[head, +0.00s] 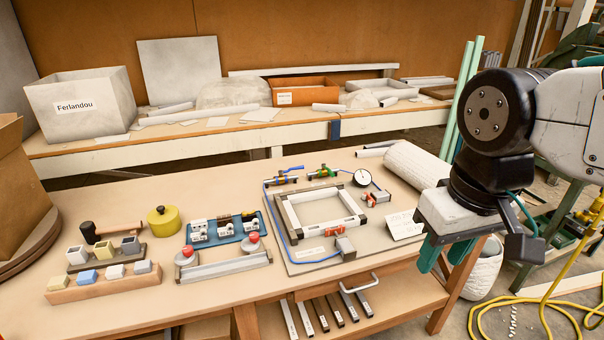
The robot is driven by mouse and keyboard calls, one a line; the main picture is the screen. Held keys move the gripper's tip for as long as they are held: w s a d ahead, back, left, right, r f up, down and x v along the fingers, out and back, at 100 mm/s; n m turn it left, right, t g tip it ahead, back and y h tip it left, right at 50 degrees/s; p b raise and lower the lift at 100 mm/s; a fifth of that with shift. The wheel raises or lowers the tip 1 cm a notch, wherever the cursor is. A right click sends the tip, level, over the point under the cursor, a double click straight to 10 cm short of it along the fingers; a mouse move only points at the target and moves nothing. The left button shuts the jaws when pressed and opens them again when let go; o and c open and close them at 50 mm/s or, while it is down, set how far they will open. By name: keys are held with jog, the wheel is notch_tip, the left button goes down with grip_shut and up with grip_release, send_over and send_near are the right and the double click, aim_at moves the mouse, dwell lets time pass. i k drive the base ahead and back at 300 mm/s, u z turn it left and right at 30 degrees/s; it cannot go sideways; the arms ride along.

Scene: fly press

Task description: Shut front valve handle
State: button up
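A board (300,262) on the workbench carries a pale rectangular frame (295,221) with blue tubing and small fittings around it. Two more valve-like fittings are at the back, one blue and brass (284,180), one green and orange (323,173). My gripper (443,262) hangs right of the board, past the bench's right edge, teal fingers apart and empty, touching nothing.
A round gauge (362,178) stands at the board's back right. A drawer handle (360,283) sticks out at the bench front.

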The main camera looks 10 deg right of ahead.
aim_at(281, 172)
jog(key=u, duration=0.75)
jog(key=i, duration=1)
jog(key=z, duration=0.6)
